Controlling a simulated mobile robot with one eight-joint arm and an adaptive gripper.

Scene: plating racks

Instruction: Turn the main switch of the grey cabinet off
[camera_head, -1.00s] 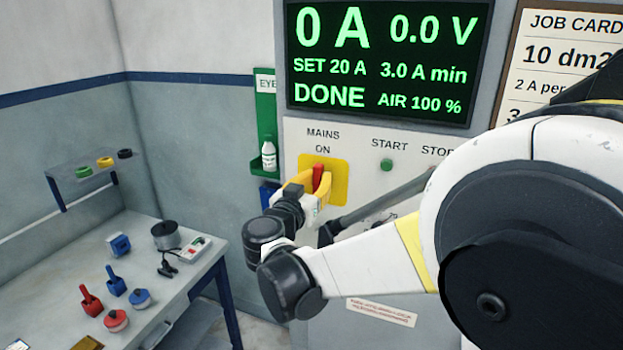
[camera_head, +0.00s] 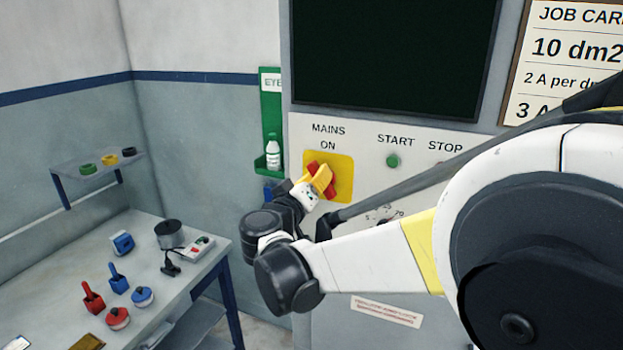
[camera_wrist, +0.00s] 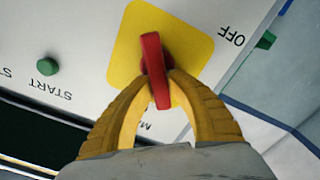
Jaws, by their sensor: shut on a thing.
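The grey cabinet (camera_head: 375,279) stands in front of me with its main switch, a red handle (camera_head: 331,188) on a yellow plate (camera_head: 345,162), under the words MAINS and ON. In the head view the handle is tilted away from upright. My gripper (camera_head: 319,181) has its yellow fingers shut on the handle. In the wrist view the fingers (camera_wrist: 157,92) close on both sides of the red handle (camera_wrist: 152,55), and the word OFF (camera_wrist: 231,40) shows beside the plate. The cabinet's display (camera_head: 390,55) is dark.
A green START button (camera_head: 392,160) is right of the switch. My arm hides part of the panel, including much of the dial (camera_head: 385,211). An eyewash bottle (camera_head: 273,152) stands at the left. A workbench (camera_head: 172,285) with several tools is at lower left.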

